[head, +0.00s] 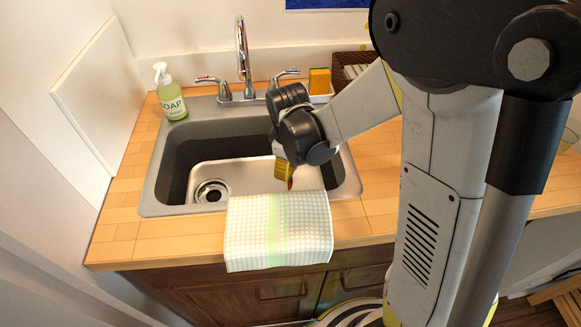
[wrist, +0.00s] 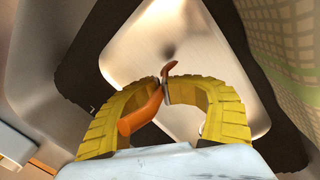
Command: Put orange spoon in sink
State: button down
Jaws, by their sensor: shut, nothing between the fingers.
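My gripper (head: 284,175) is low over the right part of the sink (head: 152,196), with its yellow fingers pointing down. In the wrist view the fingertips of my gripper (wrist: 163,86) are together. The orange spoon (wrist: 143,113) shows right at the fingertips and overlaps the left finger, with its thin end rising past the tips. The pictures do not make clear how the spoon is supported. A small orange bit of the spoon (head: 290,184) shows at the gripper in the head view. The metal basin lies beyond the fingers.
A checked towel (head: 278,235) hangs over the counter's front edge, close to my gripper. The faucet (head: 243,60) and handles stand behind the sink. A soap bottle (head: 170,95) is at back left, and a sponge (head: 319,81) at back right.

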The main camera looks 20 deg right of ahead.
jog(key=shift+c, duration=2.2)
grip_release()
jog(key=shift+r, duration=0.15)
notch_tip(320, 180, up, 12)
jog(key=p, duration=0.9)
